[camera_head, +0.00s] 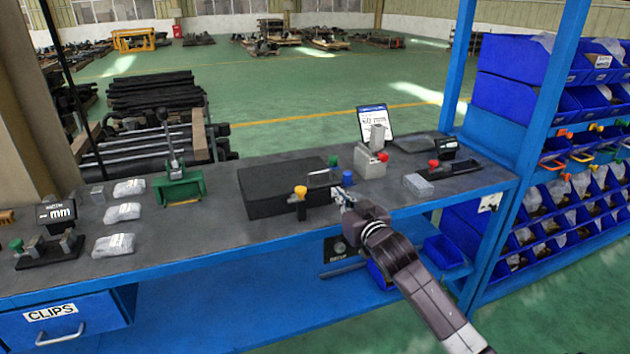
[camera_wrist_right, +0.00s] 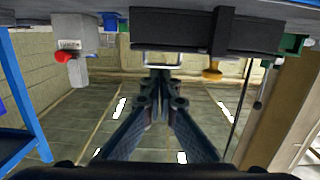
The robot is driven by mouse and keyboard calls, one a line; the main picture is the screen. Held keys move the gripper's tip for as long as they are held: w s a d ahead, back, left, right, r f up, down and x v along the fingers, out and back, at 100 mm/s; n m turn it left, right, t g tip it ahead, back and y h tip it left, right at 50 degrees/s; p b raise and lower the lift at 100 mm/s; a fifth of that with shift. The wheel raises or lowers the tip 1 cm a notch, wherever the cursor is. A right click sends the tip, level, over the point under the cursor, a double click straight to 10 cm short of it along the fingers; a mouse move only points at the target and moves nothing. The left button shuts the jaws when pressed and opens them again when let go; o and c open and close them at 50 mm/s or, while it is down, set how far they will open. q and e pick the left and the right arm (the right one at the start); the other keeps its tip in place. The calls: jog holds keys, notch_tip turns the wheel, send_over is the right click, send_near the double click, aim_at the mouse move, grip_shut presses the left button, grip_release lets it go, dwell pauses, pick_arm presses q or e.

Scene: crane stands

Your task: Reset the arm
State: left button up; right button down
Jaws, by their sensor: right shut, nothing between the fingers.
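My right arm comes in from the lower right in the head view and reaches over the front edge of the workbench (camera_head: 215,243). Its gripper (camera_head: 341,194) is just right of the front right corner of a black block (camera_head: 268,190), close to a blue knob (camera_head: 347,177). In the right wrist view, the picture is upside down and the gripper fingers (camera_wrist_right: 159,76) are together, with nothing held. Their tips are near a metal handle (camera_wrist_right: 156,66) on the black block (camera_wrist_right: 180,30). I cannot tell whether they touch it. My left gripper is not in view.
A green press (camera_head: 178,186), small bags (camera_head: 122,213) and a gauge (camera_head: 56,212) stand on the left. A grey device with a red knob (camera_head: 371,163) and a sign stand behind my gripper. A blue post (camera_head: 543,110) and bin rack (camera_head: 540,205) are on the right.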

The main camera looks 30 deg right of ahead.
jog(key=s+a+f+n+g+y, duration=0.1)
jog(key=s+a+f+g, duration=0.2)
jog(key=s+a+f, duration=0.5)
jog(key=s+a+f+n+g+y, duration=0.1)
jog(key=s+a+f+g, duration=0.3)
jog(key=f, duration=0.6)
jog(key=s+a+f+n+g+y, duration=0.1)
jog(key=s+a+f+g, duration=0.1)
jog(key=s+a, duration=0.45)
jog(key=s+a+f+n+g, duration=0.1)
jog(key=s+a+f+g, duration=0.15)
jog(key=s, duration=0.75)
jog(key=s+a+f+n+g+y, duration=0.1)
jog(key=s+a+f+g, duration=0.15)
jog(key=s+a, duration=0.45)
notch_tip(320, 180, down, 25)
jog(key=s+d, duration=0.1)
jog(key=s, duration=0.1)
jog(key=s+d+f, duration=0.1)
jog(key=s+f, duration=0.7)
jog(key=s, duration=0.1)
jog(key=s+d+f+g, duration=0.1)
jog(key=s+d+f, duration=0.1)
jog(key=s+f, duration=0.7)
jog(key=shift+d+g, duration=0.25)
jog(key=shift+g, duration=0.05)
jog(key=shift+f, duration=0.1)
